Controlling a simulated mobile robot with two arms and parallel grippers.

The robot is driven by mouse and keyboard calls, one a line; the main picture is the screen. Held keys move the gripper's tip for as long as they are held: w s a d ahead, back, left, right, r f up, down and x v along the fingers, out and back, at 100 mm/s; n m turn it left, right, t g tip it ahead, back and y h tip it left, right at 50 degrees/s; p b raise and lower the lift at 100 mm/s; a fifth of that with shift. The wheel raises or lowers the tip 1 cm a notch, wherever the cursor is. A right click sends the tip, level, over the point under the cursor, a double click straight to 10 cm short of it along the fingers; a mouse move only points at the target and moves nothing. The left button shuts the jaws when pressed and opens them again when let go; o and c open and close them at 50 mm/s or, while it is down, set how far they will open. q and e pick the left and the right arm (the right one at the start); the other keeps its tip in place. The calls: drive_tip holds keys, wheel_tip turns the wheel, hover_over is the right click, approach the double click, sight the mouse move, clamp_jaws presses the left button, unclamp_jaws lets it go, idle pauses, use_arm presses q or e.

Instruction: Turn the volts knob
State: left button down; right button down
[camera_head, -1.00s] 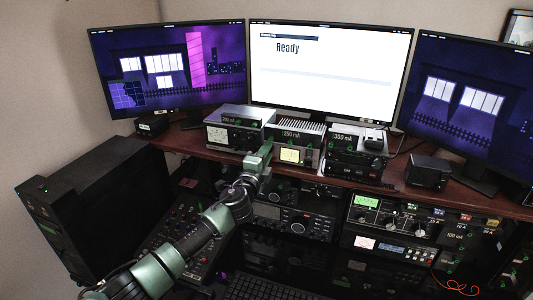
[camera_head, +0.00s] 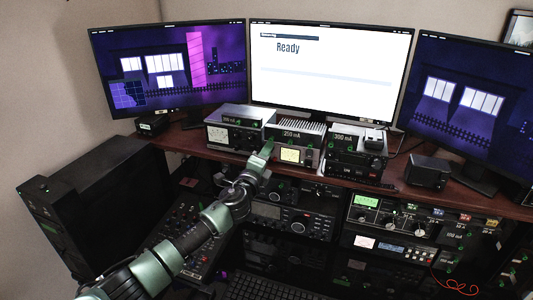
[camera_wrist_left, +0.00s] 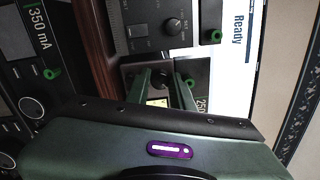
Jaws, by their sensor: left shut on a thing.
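My left gripper (camera_head: 267,148) reaches up from the lower left to the front of the middle desk unit (camera_head: 309,137), the one marked 250 mA with a lit yellow meter. In the left wrist view its two green fingers (camera_wrist_left: 162,88) stand on either side of a small dark knob (camera_wrist_left: 162,78) on that unit's face. The fingers are shut on this knob. The knob is mostly hidden by the gripper in the head view. No volts label is readable at this size. My right gripper is not in view.
A unit with a white meter (camera_head: 226,137) stands close on the left, and a stacked unit marked 300 mA (camera_head: 343,138) on the right. Small green knobs stick out nearby. A rack of radios (camera_head: 300,222) lies below the wooden desk edge (camera_head: 180,144). Three monitors stand behind.

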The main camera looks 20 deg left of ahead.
use_arm(q)
drive_tip(key=c, duration=1.5)
unclamp_jaws()
drive_tip(key=shift+f, duration=0.1)
drive_tip(key=s+b, duration=0.1)
drive_tip(key=s, duration=0.6)
drive_tip(key=shift+s+f, duration=0.2)
drive_tip(key=shift+s, duration=0.2)
drive_tip(key=shift+a, duration=0.15)
